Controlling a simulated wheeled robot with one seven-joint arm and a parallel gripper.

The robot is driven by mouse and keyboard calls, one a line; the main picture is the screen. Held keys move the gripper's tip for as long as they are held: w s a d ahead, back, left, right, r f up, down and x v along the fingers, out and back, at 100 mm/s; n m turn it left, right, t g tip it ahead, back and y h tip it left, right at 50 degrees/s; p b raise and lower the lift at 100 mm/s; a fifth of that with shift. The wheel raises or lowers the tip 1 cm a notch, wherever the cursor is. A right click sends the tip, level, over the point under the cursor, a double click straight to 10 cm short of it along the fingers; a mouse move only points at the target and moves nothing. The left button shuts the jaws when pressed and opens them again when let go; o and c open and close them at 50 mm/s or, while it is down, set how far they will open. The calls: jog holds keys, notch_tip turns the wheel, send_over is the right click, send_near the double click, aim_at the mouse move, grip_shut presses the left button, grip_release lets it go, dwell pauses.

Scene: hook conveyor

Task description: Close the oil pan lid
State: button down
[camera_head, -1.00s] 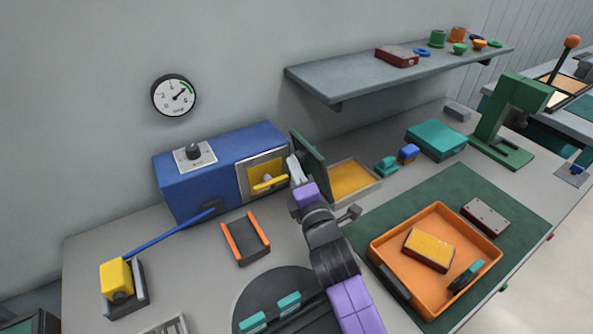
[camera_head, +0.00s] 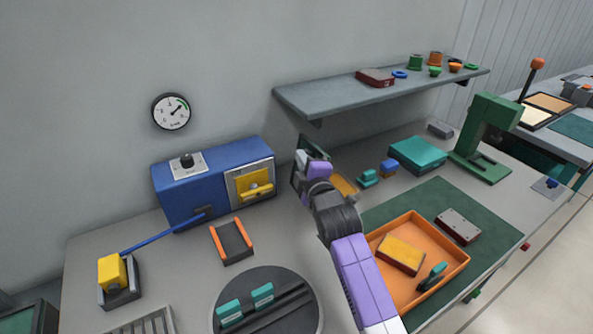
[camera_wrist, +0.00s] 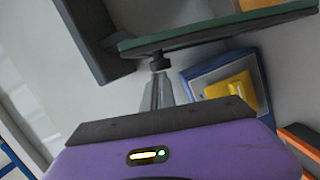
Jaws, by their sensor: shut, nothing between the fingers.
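The oil pan (camera_head: 344,186), a low tray with a yellow-orange inside, sits on the bench right of the blue machine and is partly hidden by my arm. Its dark green lid (camera_head: 315,146) stands raised at the pan's left side. In the wrist view the lid (camera_wrist: 225,35) shows nearly edge-on, just beyond my fingertips. My gripper (camera_head: 303,160) is shut and empty at the lid's left side; its fingers also show in the wrist view (camera_wrist: 160,72). The fingertips are at or very near the lid; I cannot tell if they touch.
The blue machine (camera_head: 185,205) with a yellow-handled panel stands left of my gripper. A grey shelf (camera_head: 350,98) overhangs behind. Teal and blue blocks (camera_head: 388,167) lie right of the pan. An orange tray (camera_head: 450,270) and a round turntable (camera_head: 225,295) occupy the front.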

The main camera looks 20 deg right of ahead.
aim_at(324, 154)
jog(key=d+m+b, duration=0.1)
jog(key=d, duration=0.1)
jog(key=w+d+m, duration=0.1)
jog(key=d, duration=0.1)
jog(key=d+f+m+g+b, duration=0.1)
jog(key=d+m, duration=0.1)
jog(key=d, duration=0.1)
jog(key=shift+w+b, duration=0.3)
jog(key=shift+w, duration=0.05)
jog(key=w+d+f+m+g+y+b, duration=0.1)
jog(key=w+d+f+m+y+b, duration=0.1)
jog(key=d+f+m+b, duration=0.4)
jog(key=shift+w+d+f+m+g+y+b, duration=0.35)
jog(key=shift+d+b, duration=0.9)
jog(key=shift+b, duration=1.4)
jog(key=shift+s+r, duration=0.1)
